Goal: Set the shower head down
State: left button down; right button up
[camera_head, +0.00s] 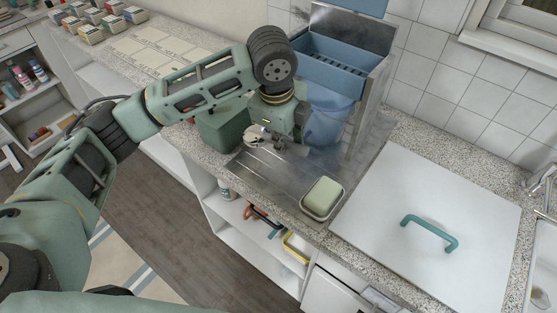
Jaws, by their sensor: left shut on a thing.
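My left arm reaches in from the left, and its gripper (278,143) points down over a grey metal tray (262,172) on the speckled counter. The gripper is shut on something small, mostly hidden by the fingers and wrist. A small pale, metallic piece (257,134) shows at the fingers' left side; it may be part of the shower head, but I cannot make out its full shape. I cannot tell whether it touches the tray. My right gripper is not in view.
A green soap bar in a dish (322,198) sits at the tray's right end. A green box (221,130) stands left of the gripper. A blue bucket (327,117) stands behind it, under a blue bin (337,75). A white lid (405,247) lies right. The tray's front middle is clear.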

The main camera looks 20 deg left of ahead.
pick_arm(q)
jog(key=w+r+m, duration=0.1)
jog(key=w, duration=0.1)
send_over(288, 166)
jog(key=f, duration=0.3)
jog(key=f+p, duration=0.1)
jog(key=shift+s+a+f, duration=0.15)
jog(key=shift+s+f, duration=0.25)
jog(key=shift+f, duration=0.65)
notch_tip(288, 166, down, 3)
jog(key=shift+f+m+p, duration=0.1)
jog(key=shift+m+p, duration=0.2)
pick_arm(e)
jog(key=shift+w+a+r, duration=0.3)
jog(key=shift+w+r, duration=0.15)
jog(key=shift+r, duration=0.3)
pick_arm(q)
jog(key=shift+f, duration=0.15)
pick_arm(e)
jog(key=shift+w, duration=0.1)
pick_arm(q)
jog(key=c, duration=1.6)
grip_release()
